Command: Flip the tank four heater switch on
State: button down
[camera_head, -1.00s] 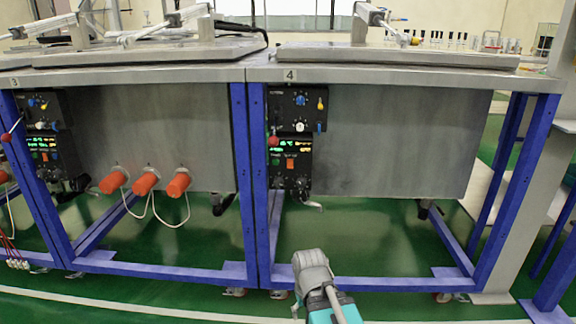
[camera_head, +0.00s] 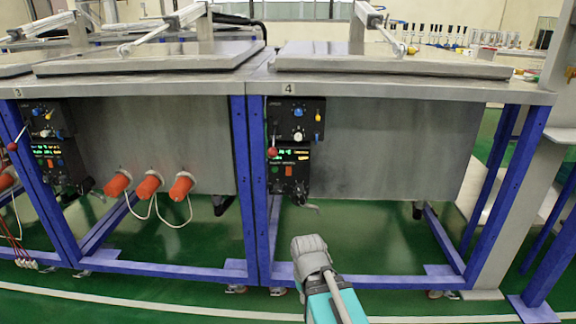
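The tank under the number 4 label (camera_head: 288,88) is a grey metal box (camera_head: 400,150) in a blue frame. Its black control panel (camera_head: 296,122) is at the front left, with knobs above and a lit display below. An orange-red switch (camera_head: 289,171) sits on the lower panel beside a green button (camera_head: 276,171); whether it is on is too small to tell. A red ball-ended lever (camera_head: 272,152) stands in front of the panel. My arm's grey and teal end (camera_head: 312,262) is below the panel, apart from it. My gripper's fingers cannot be made out.
Tank 3 (camera_head: 160,125) stands to the left with its own panel (camera_head: 50,140) and orange plugs (camera_head: 148,186) with white cables. Green floor lies open in front.

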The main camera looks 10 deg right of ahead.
notch_tip(320, 180, up, 12)
jog(key=p, duration=1.1)
jog(key=shift+r, duration=0.25)
